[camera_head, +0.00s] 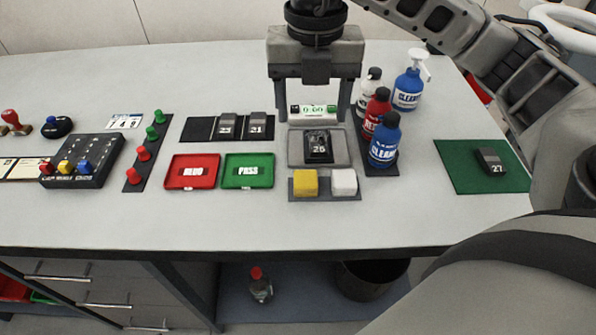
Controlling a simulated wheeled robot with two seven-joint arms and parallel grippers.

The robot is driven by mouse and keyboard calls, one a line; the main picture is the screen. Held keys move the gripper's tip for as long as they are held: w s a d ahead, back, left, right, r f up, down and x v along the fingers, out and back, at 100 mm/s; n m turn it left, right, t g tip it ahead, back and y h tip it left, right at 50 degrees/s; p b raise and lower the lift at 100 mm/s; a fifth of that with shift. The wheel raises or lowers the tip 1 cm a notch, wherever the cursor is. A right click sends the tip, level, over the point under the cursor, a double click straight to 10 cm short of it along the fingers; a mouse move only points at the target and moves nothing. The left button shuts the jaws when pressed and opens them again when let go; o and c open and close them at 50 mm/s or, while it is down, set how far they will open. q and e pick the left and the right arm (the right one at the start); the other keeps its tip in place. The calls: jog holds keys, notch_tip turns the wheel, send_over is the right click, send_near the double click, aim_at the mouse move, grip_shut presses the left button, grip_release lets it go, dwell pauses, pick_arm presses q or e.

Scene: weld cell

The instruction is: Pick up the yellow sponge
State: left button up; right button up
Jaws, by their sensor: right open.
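The yellow sponge (305,183) lies on a dark mat (324,198) near the front middle of the table. A white sponge (344,182) lies to its right on the same mat. My right gripper (315,118) points down, open and empty, with its two fingers spread. In the picture it is above and behind the yellow sponge, over the area of a small green and white display (313,110). Nothing hides the yellow sponge. My left gripper is not in the picture.
A grey tray (339,148) holding block 26 lies just behind the sponges. Bottles (384,140) stand close to the right. A red tray (192,183) and a green tray (248,183) lie to the left. The table front between sponges and edge is clear.

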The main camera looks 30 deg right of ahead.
send_over(306, 178)
jog(key=f, duration=0.8)
jog(key=shift+s+d+f, duration=0.15)
jog(key=shift+d+f, duration=0.05)
jog(key=shift+d, duration=0.05)
jog(key=shift+a+f, duration=0.1)
jog(key=shift+f, duration=0.75)
jog(key=f, duration=0.3)
jog(key=shift+a+f, duration=0.2)
jog(key=shift+f, duration=0.15)
jog(key=shift+w+f, duration=0.2)
jog(key=shift+f, duration=0.15)
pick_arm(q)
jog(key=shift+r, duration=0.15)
pick_arm(e)
jog(key=shift+c, duration=0.3)
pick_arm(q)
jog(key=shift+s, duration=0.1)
pick_arm(e)
jog(key=c, duration=1)
